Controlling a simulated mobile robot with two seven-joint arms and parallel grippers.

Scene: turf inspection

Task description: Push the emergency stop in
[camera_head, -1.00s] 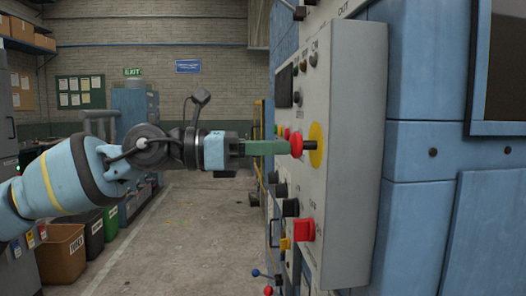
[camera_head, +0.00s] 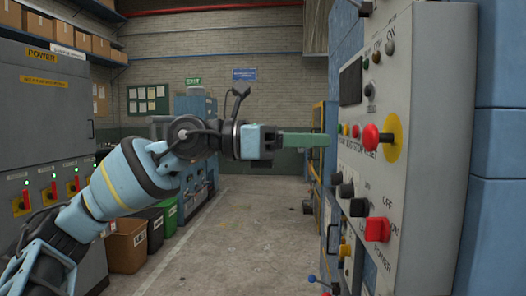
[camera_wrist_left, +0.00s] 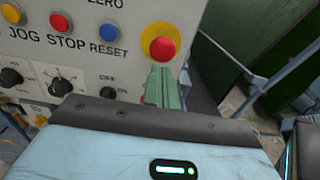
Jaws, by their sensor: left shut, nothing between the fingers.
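The emergency stop (camera_head: 371,137) is a red mushroom button on a dark stem, in front of a yellow disc (camera_head: 394,140) on the grey control panel. Its red head stands out from the disc. It also shows in the left wrist view (camera_wrist_left: 162,49), just beyond the fingertips. My left gripper (camera_head: 325,139) has green fingers, shut and empty. They point at the panel at about the button's height, with a visible gap to the red head in the head view. In the left wrist view the fingers (camera_wrist_left: 161,75) appear just below the button. My right gripper is not in view.
The panel also carries a red switch (camera_head: 377,229), black knobs (camera_head: 359,207) and small JOG, STOP and RESET buttons. The aisle floor (camera_head: 245,235) is clear.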

